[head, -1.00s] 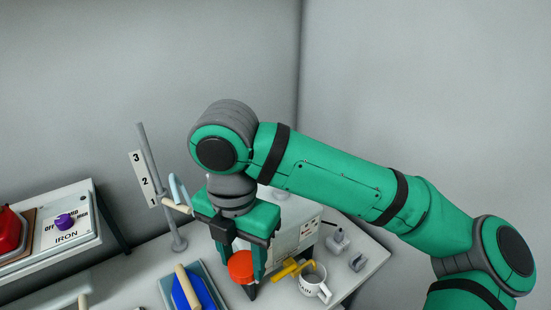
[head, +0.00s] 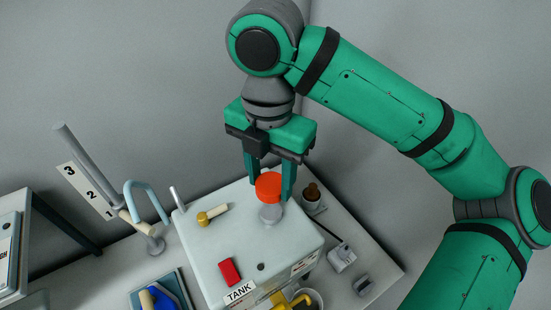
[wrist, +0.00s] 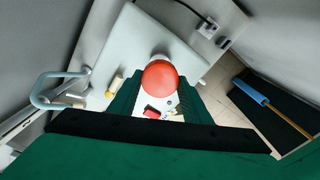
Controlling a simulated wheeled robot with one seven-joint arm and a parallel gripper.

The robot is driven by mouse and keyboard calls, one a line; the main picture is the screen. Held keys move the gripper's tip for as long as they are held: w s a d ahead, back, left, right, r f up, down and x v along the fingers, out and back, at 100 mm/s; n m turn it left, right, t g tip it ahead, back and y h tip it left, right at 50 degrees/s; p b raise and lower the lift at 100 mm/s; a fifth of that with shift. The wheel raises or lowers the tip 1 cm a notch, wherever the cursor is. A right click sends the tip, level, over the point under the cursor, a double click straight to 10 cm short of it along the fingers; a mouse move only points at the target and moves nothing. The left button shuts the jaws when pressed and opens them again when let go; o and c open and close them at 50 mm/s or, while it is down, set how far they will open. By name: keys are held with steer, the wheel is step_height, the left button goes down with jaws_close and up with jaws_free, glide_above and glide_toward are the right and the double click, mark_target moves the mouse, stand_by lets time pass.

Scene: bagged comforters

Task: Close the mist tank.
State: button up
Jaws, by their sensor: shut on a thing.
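The mist tank (head: 205,262) is a pale box with a TANK label on its front. A short grey filler neck (head: 270,214) stands on its top. My gripper (head: 268,188) is shut on a round orange-red cap (head: 268,183), with one finger on each side. The cap is upright over the neck and looks in line with it in the head view. I cannot tell if they touch. In the wrist view the cap (wrist: 160,76) partly covers the pale neck (wrist: 158,60).
On the tank top are a yellow-tipped peg (head: 212,214) and a red block (head: 230,271). A pale blue hooked pipe (head: 146,197) and a numbered post (head: 85,165) stand left. A brown-topped jar (head: 312,197) and a grey fitting (head: 341,257) stand right. A mug with a yellow piece is in front.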

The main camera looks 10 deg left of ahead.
stand_by(0.3)
steer(key=shift+w+f, duration=0.2)
steer(key=shift+f, duration=0.15)
steer(key=shift+s+a+f, duration=0.2)
steer(key=shift+f, duration=0.3)
steer(key=shift+d+f, duration=0.2)
steer(key=shift+f, duration=0.65)
steer(key=shift+s+f, duration=0.1)
steer(key=shift+f, duration=0.7)
steer(key=shift+a+f, duration=0.1)
steer(key=shift+f, duration=0.25)
steer(key=shift+f, duration=0.5)
